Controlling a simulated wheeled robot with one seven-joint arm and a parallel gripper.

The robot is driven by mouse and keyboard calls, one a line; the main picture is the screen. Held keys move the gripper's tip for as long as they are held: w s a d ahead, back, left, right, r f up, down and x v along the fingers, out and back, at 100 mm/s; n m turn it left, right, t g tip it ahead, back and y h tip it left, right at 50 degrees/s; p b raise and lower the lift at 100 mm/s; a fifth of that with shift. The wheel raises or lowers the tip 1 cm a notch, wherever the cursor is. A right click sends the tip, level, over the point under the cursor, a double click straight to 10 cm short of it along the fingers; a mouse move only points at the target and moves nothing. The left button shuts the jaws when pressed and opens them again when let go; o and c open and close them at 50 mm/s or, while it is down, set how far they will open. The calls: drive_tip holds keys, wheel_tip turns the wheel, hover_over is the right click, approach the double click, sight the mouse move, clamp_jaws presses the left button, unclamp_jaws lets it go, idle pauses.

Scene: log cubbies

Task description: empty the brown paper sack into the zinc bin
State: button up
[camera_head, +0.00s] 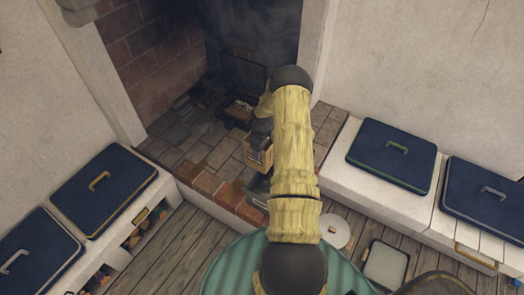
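My arm reaches forward over the brick hearth, and my gripper (262,133) shows small and dark beside the arm links, partly hidden by them. A tan, boxy thing (257,156) is right at or below the gripper. It may be the brown paper sack, but it is too small to be sure. I cannot tell whether the gripper's fingers are open or closed, or whether they hold it. I cannot make out the zinc bin with certainty. A pale, square, dark-rimmed container (385,265) stands on the floor at the lower right.
Benches with dark blue lidded pads line the left (104,190) and right (392,155). The left bench has open cubbies (145,230) with small things inside. An open dark case (243,75) and clutter lie at the back of the hearth. A pale disc (336,231) lies on the floor.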

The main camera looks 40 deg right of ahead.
wheel_tip(320, 180, up, 2)
drive_tip(key=shift+r+p, duration=0.25)
drive_tip(key=shift+p, duration=0.35)
